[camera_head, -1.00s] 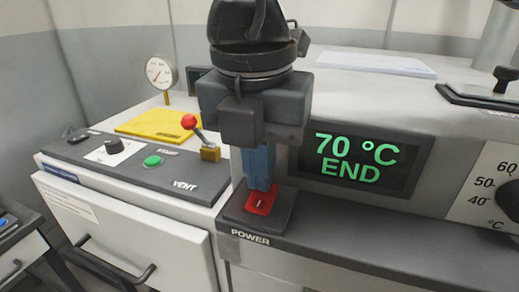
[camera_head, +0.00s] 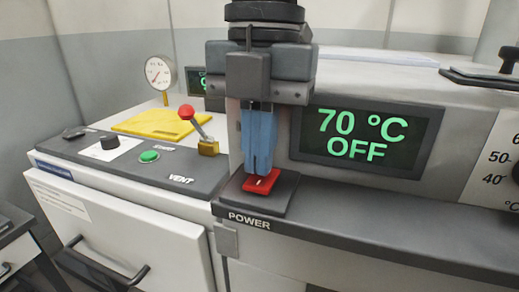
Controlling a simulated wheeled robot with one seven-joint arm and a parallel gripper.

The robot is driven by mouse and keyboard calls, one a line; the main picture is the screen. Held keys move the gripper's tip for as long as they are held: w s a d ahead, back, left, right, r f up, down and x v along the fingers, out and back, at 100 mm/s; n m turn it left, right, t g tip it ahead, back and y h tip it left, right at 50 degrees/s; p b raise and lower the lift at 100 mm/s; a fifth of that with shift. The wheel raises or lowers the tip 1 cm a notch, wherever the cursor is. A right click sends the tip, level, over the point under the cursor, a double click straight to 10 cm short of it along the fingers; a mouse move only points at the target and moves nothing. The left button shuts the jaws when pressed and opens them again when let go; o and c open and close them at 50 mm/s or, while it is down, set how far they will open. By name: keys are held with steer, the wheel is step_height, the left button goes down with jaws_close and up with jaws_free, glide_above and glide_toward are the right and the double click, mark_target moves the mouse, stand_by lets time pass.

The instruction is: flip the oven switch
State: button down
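The red rocker switch (camera_head: 262,183) sits on a dark plate above the word POWER, at the front left corner of the oven's ledge. Its face is tilted. The oven display (camera_head: 366,137) reads 70 °C OFF in green. My gripper (camera_head: 258,172) points down just above the switch, its blue fingers together with nothing between them. The fingertips cover the back of the switch, and I cannot tell whether they touch it.
To the left is a panel with a red-knobbed lever (camera_head: 187,113), a green START button (camera_head: 149,156) and a black knob (camera_head: 110,142). A gauge (camera_head: 159,74) stands behind a yellow sheet (camera_head: 161,122). The dark ledge right of the switch is clear.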

steer(key=shift+w+d+f, duration=0.1)
steer(key=shift+d+f, duration=0.1)
steer(key=shift+f, duration=0.4)
steer(key=shift+s+a+b, duration=0.2)
steer(key=shift+s+b, duration=0.1)
steer(key=shift+s, duration=0.3)
steer(key=shift+r, duration=0.5)
step_height(320, 180, up, 14)
steer(key=w, duration=0.1)
steer(key=shift+w+d+p, duration=0.2)
steer(key=shift+w+p, duration=0.2)
steer(key=shift+r, duration=0.1)
